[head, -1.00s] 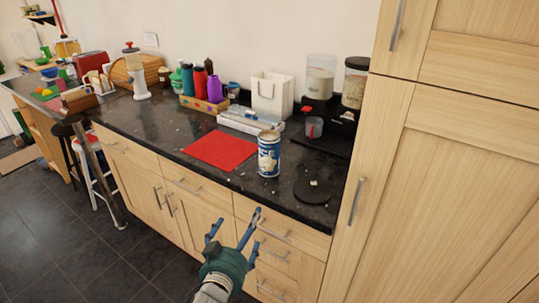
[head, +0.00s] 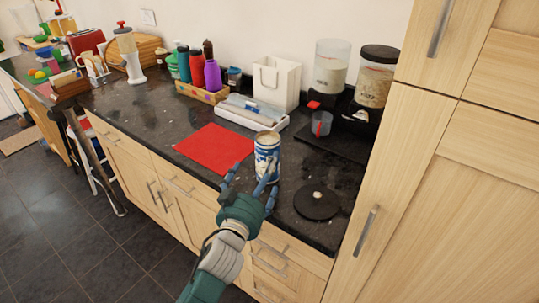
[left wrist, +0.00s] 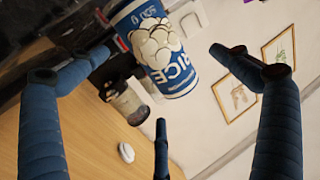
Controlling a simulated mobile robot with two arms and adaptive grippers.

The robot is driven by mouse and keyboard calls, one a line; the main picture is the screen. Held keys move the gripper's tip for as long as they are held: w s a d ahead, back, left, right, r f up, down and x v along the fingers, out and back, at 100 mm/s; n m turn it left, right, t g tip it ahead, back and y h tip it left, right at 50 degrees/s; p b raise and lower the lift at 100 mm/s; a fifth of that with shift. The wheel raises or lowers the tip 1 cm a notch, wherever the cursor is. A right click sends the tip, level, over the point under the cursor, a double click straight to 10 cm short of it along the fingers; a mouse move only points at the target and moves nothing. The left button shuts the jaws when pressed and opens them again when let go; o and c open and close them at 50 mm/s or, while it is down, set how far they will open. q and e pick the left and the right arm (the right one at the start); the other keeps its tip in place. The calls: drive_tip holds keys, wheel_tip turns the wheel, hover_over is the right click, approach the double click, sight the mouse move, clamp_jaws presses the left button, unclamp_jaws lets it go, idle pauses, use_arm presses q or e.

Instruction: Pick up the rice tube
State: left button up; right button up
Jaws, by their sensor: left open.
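The rice tube (head: 267,148) is a blue and white can standing upright near the front edge of the dark counter, beside a red mat. My left gripper (head: 250,180) is open at the counter's front edge, just in front of the tube, with its fingers overlapping the tube's lower part in the head view. In the left wrist view the tube (left wrist: 178,78) appears tilted beyond the open, empty fingers (left wrist: 160,80). My right gripper is not in view.
A black round lid (head: 317,203) lies right of the tube. The red mat (head: 215,148) lies to its left. A white flat box (head: 252,113), a white bin (head: 277,83) and food dispensers (head: 330,72) stand behind. A tall wooden cabinet (head: 440,170) bounds the right side.

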sight(267, 162)
use_arm(q)
drive_tip(key=shift+x, duration=1)
drive_tip(key=shift+w+d+r, duration=0.1)
drive_tip(key=shift+w+d, duration=0.05)
drive_tip(key=shift+w, duration=0.15)
drive_tip(key=shift+w+d, duration=0.2)
drive_tip(key=shift+w, duration=0.15)
drive_tip(key=x, duration=0.1)
drive_tip(key=p+x, duration=0.1)
drive_tip(key=x, duration=0.1)
drive_tip(key=shift+w+d, duration=0.1)
drive_tip(key=shift+d, duration=0.25)
drive_tip(key=shift+w+d, duration=0.2)
drive_tip(key=shift+w, duration=0.35)
drive_tip(key=shift+c, duration=1.3)
drive_tip(key=c, duration=1.3)
drive_tip(key=shift+c, duration=0.4)
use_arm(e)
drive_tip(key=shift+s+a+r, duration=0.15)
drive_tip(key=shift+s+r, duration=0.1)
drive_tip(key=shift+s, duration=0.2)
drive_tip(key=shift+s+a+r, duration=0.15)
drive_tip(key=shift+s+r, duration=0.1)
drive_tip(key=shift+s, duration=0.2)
